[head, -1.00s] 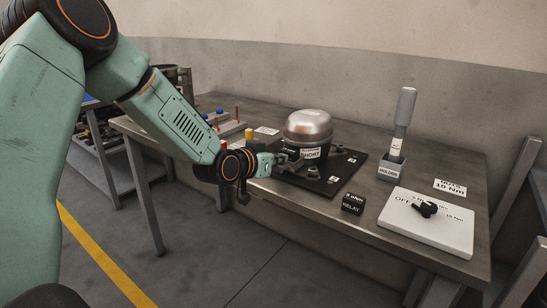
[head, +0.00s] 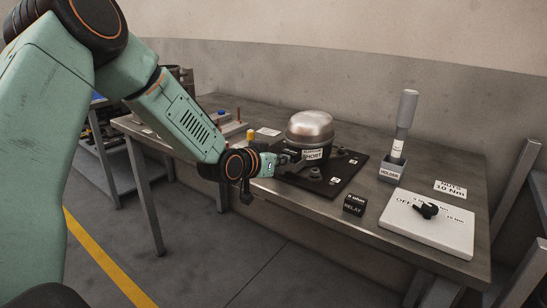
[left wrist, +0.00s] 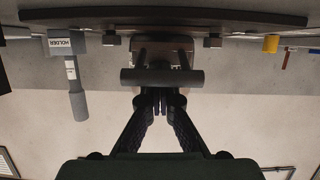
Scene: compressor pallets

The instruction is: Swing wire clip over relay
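The domed metal compressor (head: 309,131) stands upright on a black base plate (head: 344,179) on the bench. My left gripper (head: 283,160) is at its near left side, close to the white label. In the upside-down left wrist view, the left gripper's fingers (left wrist: 160,98) converge to nearly touching tips, with nothing clearly held between them. A dark horizontal bar (left wrist: 162,77), perhaps the wire clip, crosses just beyond the tips; contact is unclear. A black box marked RELAY (head: 354,204) sits on the bench, right of the gripper. My right gripper is not in view.
A grey holder (head: 391,171) with an upright grey-handled tool (head: 405,118) stands behind right. A white board (head: 428,222) with a black knob lies at the front right. A yellow cylinder (head: 250,135) stands left of the compressor. The bench's front edge runs below the gripper.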

